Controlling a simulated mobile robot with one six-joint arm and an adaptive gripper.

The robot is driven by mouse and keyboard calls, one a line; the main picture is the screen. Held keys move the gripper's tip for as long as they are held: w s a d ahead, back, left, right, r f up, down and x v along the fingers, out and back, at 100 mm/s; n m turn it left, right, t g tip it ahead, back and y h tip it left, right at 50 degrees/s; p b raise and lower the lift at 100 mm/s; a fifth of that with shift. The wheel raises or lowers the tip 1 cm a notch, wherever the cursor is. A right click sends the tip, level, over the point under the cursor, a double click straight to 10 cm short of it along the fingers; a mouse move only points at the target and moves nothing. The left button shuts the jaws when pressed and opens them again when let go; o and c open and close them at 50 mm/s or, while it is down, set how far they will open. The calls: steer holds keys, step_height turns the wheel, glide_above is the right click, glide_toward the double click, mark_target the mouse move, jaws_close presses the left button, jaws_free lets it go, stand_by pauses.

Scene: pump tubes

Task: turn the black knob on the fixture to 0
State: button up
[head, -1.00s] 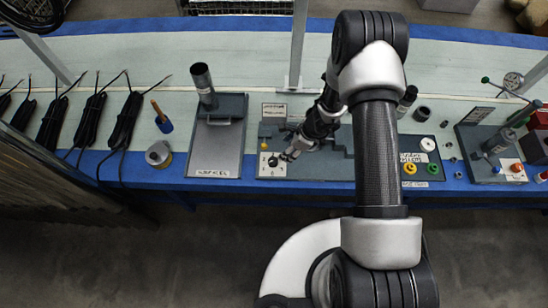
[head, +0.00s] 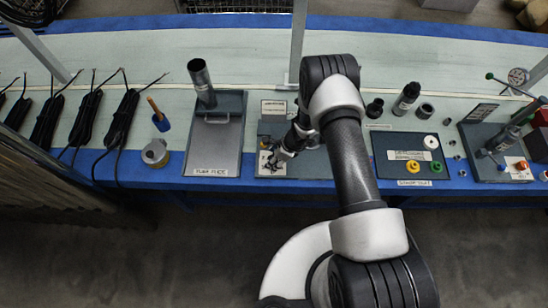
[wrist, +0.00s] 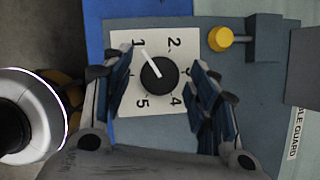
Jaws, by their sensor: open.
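The black knob (wrist: 158,75) sits on a white numbered dial plate (wrist: 124,37) in the wrist view. Its white pointer line aims up and left, near a mark that looks like the 1. The 2, 4 and 5 are readable; I cannot see the 0, and the left finger covers part of the plate's left side. My gripper (wrist: 162,87) is open, with one finger on each side of the knob and visible gaps between. In the head view my gripper (head: 277,160) is over the fixture (head: 318,166) and hides most of the dial.
A yellow knob (wrist: 220,39) stands on the fixture beside the dial, with a grey block (wrist: 264,38) next to it. In the head view a grey plate with an upright tube (head: 203,84) is left of the fixture. A panel with yellow and green buttons (head: 437,166) is to its right.

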steer(key=c, duration=1.1)
steer(key=shift+o, duration=0.2)
steer(key=shift+n+b, duration=0.3)
steer(key=n+b, duration=0.1)
steer(key=n+g+b, duration=0.1)
steer(key=shift+w+f+n, duration=0.15)
steer(key=shift+n, duration=0.25)
steer(key=n+g+b, duration=0.1)
steer(key=n+b, duration=0.1)
steer(key=shift+n, duration=0.3)
steer(key=n+b, duration=0.1)
steer(key=n+g+b, duration=0.1)
steer(key=n+b, duration=0.1)
steer(key=shift+w+g+h, duration=0.15)
steer(key=shift+g+h, duration=0.15)
steer(key=shift+n+g+b, duration=0.4)
steer(key=shift+n+b, duration=0.65)
steer(key=shift+n, duration=0.35)
